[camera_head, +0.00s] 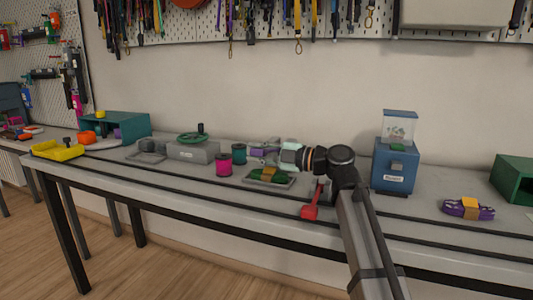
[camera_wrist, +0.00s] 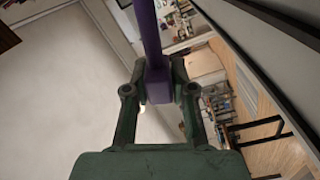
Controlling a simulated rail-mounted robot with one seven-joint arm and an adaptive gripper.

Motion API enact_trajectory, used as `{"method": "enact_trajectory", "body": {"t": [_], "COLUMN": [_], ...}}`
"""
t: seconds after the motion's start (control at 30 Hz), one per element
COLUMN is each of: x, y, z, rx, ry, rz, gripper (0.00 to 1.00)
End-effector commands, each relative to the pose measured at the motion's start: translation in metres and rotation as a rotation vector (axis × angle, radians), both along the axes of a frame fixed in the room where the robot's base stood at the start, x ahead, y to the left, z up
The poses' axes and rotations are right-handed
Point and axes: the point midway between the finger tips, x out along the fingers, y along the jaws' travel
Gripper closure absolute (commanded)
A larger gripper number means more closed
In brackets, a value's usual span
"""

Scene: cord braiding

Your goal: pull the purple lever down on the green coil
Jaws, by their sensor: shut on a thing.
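The green coil (camera_head: 268,179) lies on a grey tray on the bench in the head view, with a yellow-orange piece on top of it. My gripper (camera_head: 266,148) is just above and behind the coil, reaching left. In the wrist view my gripper (camera_wrist: 158,82) is shut on the purple lever (camera_wrist: 149,35). The lever is a straight purple bar that runs up from between the fingers to the top edge of the picture. In the head view only a small purple patch shows at the fingers, and the lever's join to the coil cannot be made out.
A magenta spool (camera_head: 222,165) and a teal spool (camera_head: 239,153) stand left of the coil. A grey box with a green handwheel (camera_head: 193,139) is further left. A red lever (camera_head: 310,212) is at the front. A blue machine (camera_head: 394,168) and purple coil (camera_head: 455,208) are right.

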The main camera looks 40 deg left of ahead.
Motion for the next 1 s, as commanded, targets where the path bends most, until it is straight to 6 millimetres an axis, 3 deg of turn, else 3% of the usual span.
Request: {"method": "enact_trajectory", "body": {"t": [0.4,0.43,0.5,0.83,1.0], "x": [-0.002,-0.002,-0.001,-0.001,0.003], "y": [0.001,0.001,0.001,-0.001,-0.015], "z": [-0.004,-0.004,-0.003,-0.002,-0.002], "rx": [-0.005,-0.005,-0.005,-0.002,-0.002], "ry": [0.006,0.006,0.005,0.004,0.003], "rz": [0.004,0.002,0.002,0.002,-0.001], "gripper": [1.0,0.69,0.52,0.52,0.52]}}
